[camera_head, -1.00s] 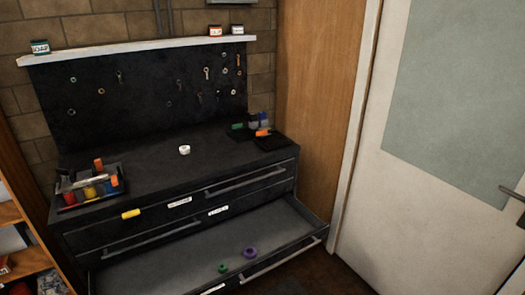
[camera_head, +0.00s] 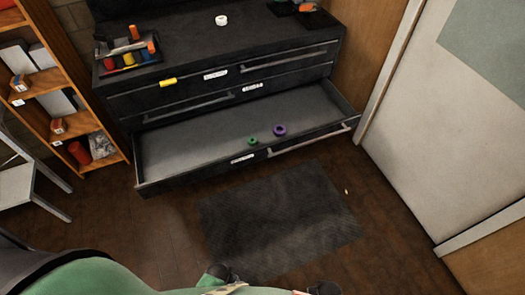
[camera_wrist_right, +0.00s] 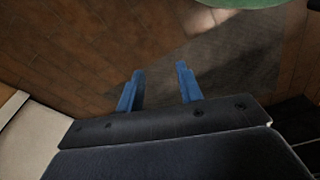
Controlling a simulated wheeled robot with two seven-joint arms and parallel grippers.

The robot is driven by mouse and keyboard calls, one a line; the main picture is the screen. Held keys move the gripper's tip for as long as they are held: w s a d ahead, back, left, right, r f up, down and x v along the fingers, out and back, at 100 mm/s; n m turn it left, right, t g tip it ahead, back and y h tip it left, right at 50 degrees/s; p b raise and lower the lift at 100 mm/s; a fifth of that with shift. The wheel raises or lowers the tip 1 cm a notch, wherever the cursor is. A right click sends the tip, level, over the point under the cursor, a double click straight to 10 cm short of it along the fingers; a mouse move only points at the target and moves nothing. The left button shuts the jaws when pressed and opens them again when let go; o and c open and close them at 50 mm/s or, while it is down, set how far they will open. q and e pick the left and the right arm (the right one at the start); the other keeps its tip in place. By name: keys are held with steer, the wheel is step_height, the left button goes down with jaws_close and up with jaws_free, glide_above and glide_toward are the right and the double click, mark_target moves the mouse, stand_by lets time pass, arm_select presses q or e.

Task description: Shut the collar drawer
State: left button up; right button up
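The collar drawer (camera_head: 200,147) is the lowest drawer of a black cabinet and stands pulled far out. Its front carries a long bar handle (camera_head: 310,139) and a white label that is too small to read. A green ring (camera_head: 253,141) and a purple ring (camera_head: 280,130) lie inside near the front. My right gripper (camera_wrist_right: 160,75) shows in the right wrist view with its two blue fingers apart and nothing between them, over the floor. It is away from the drawer. My left gripper is not in view.
The upper drawers (camera_head: 220,90) look shut. A dark mat (camera_head: 280,218) lies on the wooden floor before the cabinet. A white door (camera_head: 440,130) is on the right, a shelf (camera_head: 62,100) and a white chair (camera_head: 25,180) on the left. The floor between is clear.

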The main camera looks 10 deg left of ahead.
steer(key=shift+a, duration=0.65)
